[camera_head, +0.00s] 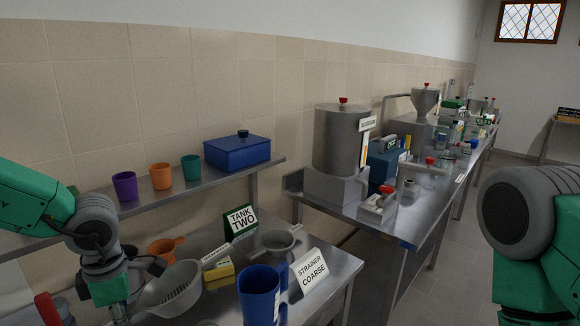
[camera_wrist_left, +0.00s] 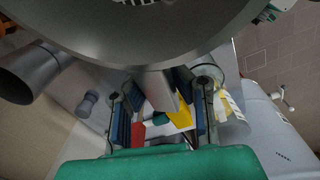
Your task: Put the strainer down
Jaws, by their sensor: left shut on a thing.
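A grey perforated strainer (camera_head: 172,290) is at the lower left of the head view, over the near bench. In the left wrist view the underside of a big grey bowl (camera_wrist_left: 150,28) fills the top, and its handle runs down between my fingers. My left gripper (camera_wrist_left: 160,108) is shut on that handle; in the head view the grip is largely hidden by the wrist and bowl. Whether the bowl touches the bench is unclear. A white sign reading "STRAINER COARSE" (camera_head: 311,270) stands at the right of the bench. My right gripper is out of view.
A "TANK TWO" sign (camera_head: 241,219) stands behind. A shelf above holds cups and a blue box (camera_head: 237,153).

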